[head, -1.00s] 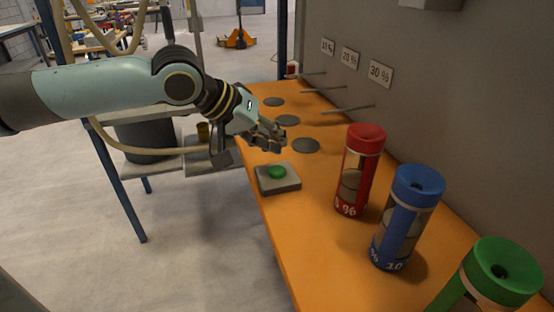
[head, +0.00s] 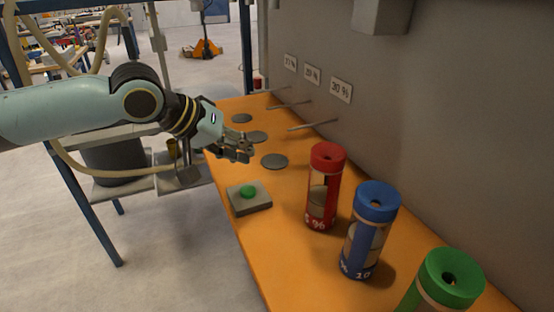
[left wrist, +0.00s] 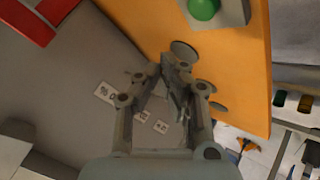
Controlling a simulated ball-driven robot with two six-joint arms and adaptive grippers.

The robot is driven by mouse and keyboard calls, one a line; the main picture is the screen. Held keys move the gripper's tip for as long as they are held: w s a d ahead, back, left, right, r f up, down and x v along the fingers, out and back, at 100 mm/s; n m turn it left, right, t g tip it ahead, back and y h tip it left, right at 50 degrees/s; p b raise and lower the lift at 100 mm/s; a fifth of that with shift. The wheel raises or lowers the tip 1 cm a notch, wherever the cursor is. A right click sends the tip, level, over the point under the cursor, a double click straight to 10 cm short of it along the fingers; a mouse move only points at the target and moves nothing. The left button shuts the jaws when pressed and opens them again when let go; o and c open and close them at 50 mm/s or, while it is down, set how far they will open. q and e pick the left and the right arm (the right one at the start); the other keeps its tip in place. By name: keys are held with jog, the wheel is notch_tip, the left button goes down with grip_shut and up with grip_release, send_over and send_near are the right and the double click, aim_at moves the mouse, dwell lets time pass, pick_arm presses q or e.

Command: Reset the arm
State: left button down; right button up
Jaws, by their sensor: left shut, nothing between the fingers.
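My left gripper (head: 246,150) reaches in from the left in the head view, above the orange table (head: 250,246). It is shut and empty, just left of the grey discs on the table. It also shows in the left wrist view (left wrist: 178,66), fingers together. A green button on a grey box (head: 252,206) sits nearer than the gripper, and the button shows at the top of the left wrist view (left wrist: 204,8). My right gripper is in neither view.
A red canister (head: 321,190), a blue canister (head: 366,235) and a green canister (head: 446,280) stand along the table's right side. Three grey discs (head: 274,161) lie farther back. Thin rods (head: 312,125) jut from the wall below percentage signs (head: 341,90).

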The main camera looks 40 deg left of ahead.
aim_at(236, 211)
pick_arm(q)
jog(key=s+d+f+m+g+y, duration=0.1)
jog(key=s+d+f+m+g, duration=0.15)
jog(key=s, duration=0.45)
jog(key=s+d+f+m+g+y, duration=0.1)
jog(key=s+d+f+m, duration=0.1)
jog(key=s+d, duration=0.3)
jog(key=s+d+f+m+g+y, duration=0.1)
jog(key=s+d+f+m+g, duration=0.1)
jog(key=s, duration=0.6)
notch_tip(236, 211, down, 30)
jog(key=s+a+b, duration=0.1)
jog(key=a+b, duration=0.1)
jog(key=b, duration=0.4)
jog(key=s+f+g+b, duration=0.1)
jog(key=s+f+b, duration=0.2)
jog(key=s+f, duration=0.6)
jog(key=s+a+f+g+b, duration=0.1)
jog(key=s+f+b, duration=0.2)
jog(key=s+f, duration=0.7)
notch_tip(236, 211, down, 5)
jog(key=shift+a+r, duration=0.15)
jog(key=shift+r, duration=0.05)
jog(key=shift+s+g, duration=0.1)
jog(key=shift+g, duration=0.15)
